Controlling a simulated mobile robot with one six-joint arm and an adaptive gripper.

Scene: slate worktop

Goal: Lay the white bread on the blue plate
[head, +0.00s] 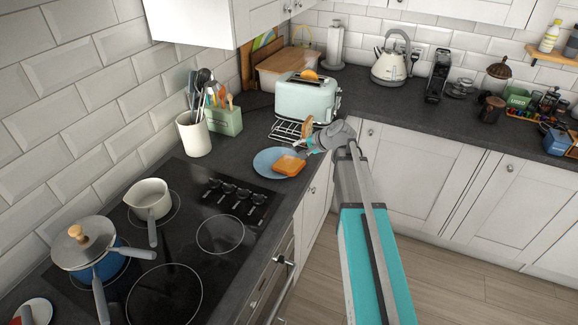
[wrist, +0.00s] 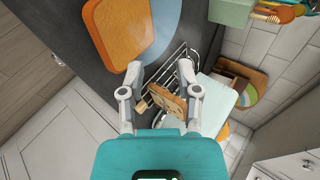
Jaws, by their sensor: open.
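The blue plate (head: 262,158) lies on the worktop beside the hob; its edge also shows in the wrist view (wrist: 168,22). A golden bread slice with a brown crust (head: 289,165) lies over the plate's near right side, and fills the top left of the wrist view (wrist: 110,30). A browner, speckled slice (wrist: 167,102) stands in the wire rack (wrist: 180,66), between my fingers in the picture. My gripper (wrist: 160,72) is open and empty, over the rack, just right of the plate in the head view. I cannot tell which slice is the white bread.
A mint toaster (head: 306,100) with a slice (head: 310,75) in its top stands behind the rack. A utensil crock (head: 194,134) and green box (head: 225,120) stand left of it. The hob holds a saucepan (head: 150,199) and a lidded pot (head: 88,254).

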